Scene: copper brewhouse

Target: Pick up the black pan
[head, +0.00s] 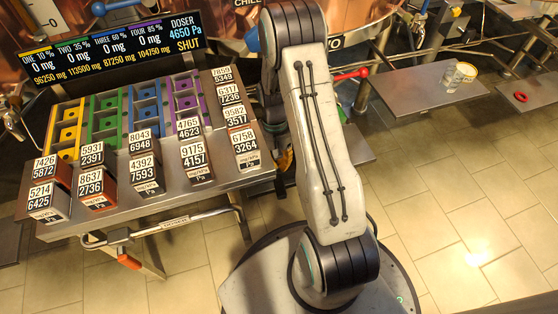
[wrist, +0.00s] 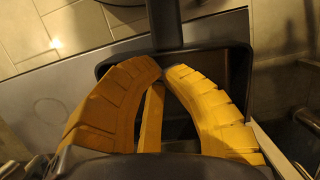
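In the wrist view the black pan (wrist: 238,58) shows as a dark rim with rounded corners. Its straight handle (wrist: 166,22) runs to the top edge. The yellow fingers of my gripper (wrist: 163,70) lie over the pan, their tips close together in line with the handle. The gripper looks shut on the pan, though the contact itself is hidden behind the fingers. In the head view my arm hides the pan and most of the gripper; only a bit of yellow finger shows beside the arm.
A grey bench (head: 358,146) shows behind my arm. To the left, a steel table (head: 226,178) holds several labelled blocks and coloured channels below a doser display (head: 115,45). A right-hand shelf (head: 425,88) carries a pale cup (head: 463,74). Tiled floor (head: 450,215) is clear at the right.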

